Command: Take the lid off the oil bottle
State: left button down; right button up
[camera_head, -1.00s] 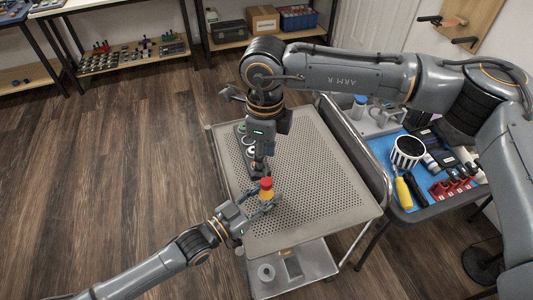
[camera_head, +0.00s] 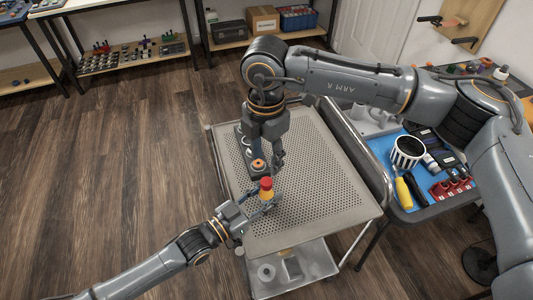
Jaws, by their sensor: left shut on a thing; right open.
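The oil bottle (camera_head: 267,194) is small and orange-yellow, with a red lid (camera_head: 266,183) on top. It stands upright above the front left part of the perforated cart top. My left gripper (camera_head: 265,202) comes in from the lower left and is shut on the bottle's body. My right gripper (camera_head: 275,168) hangs down from above, just behind and above the red lid. It is open, with its fingers apart and no visible contact with the lid. Whether the bottle's base touches the cart top is hidden by my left gripper.
The perforated metal cart top (camera_head: 325,180) is mostly clear on the right. A dark tray (camera_head: 242,140) with round parts lies along its left edge, partly behind my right arm. A blue-matted tool cart (camera_head: 375,155) stands to the right, holding a yellow-handled tool (camera_head: 404,194) and other items.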

aim_at(267, 181)
jog(key=m, duration=0.4)
jog(key=shift+m, duration=0.4)
jog(key=shift+f, duration=4)
